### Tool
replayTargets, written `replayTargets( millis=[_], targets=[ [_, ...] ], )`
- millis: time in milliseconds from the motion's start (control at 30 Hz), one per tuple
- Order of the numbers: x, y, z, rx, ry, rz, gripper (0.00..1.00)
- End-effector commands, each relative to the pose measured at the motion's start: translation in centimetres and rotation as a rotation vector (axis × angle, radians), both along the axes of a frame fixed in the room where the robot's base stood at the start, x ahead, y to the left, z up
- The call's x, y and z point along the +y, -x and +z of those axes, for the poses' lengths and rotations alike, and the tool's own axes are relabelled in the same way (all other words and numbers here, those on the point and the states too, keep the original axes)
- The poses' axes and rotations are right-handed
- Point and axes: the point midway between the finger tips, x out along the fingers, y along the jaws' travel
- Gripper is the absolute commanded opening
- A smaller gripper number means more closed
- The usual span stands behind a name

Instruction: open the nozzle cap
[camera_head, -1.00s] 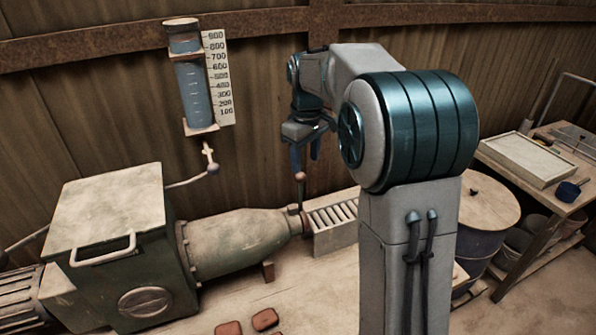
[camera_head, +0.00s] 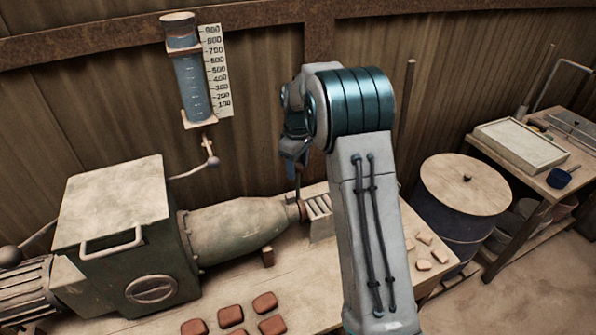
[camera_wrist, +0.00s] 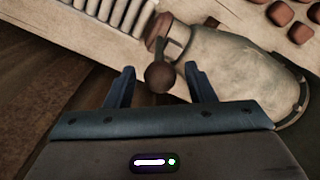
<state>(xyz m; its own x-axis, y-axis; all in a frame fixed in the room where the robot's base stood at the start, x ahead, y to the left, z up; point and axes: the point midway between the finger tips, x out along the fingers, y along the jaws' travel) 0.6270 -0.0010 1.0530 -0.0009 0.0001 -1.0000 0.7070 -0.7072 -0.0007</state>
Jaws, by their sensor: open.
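The pressing machine's green tapered barrel (camera_head: 235,228) lies on the bench and narrows to the right to a rusty nozzle cap (camera_head: 294,209). A thin lever (camera_head: 299,184) stands up from the cap; its top is hidden behind my gripper in the head view. In the wrist view the lever's brown ball knob (camera_wrist: 159,76) shows between my fingertips, with the cap (camera_wrist: 163,35) beyond it. My gripper (camera_head: 292,160) is open and over the lever, one finger on each side of the knob in the wrist view. I cannot tell whether the fingers touch it.
A slatted block (camera_head: 319,208) stands right beside the nozzle. Red bricks (camera_head: 265,302) lie on the bench's front. A wall gauge tube (camera_head: 192,88) hangs behind the machine. A covered drum (camera_head: 465,185) and a side table (camera_head: 545,178) stand at the right.

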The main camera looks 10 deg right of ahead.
Motion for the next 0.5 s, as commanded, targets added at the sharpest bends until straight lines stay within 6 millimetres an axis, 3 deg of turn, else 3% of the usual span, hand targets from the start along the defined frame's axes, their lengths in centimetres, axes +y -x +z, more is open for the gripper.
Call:
replayTargets(
  millis=[200, 500],
  targets=[
    [0.0, 0.0, -2.7, 0.001, 0.001, 0.000, 0.49],
    [0.0, 0.0, -3.6, -0.001, 0.000, 0.000, 0.49]
  ],
)
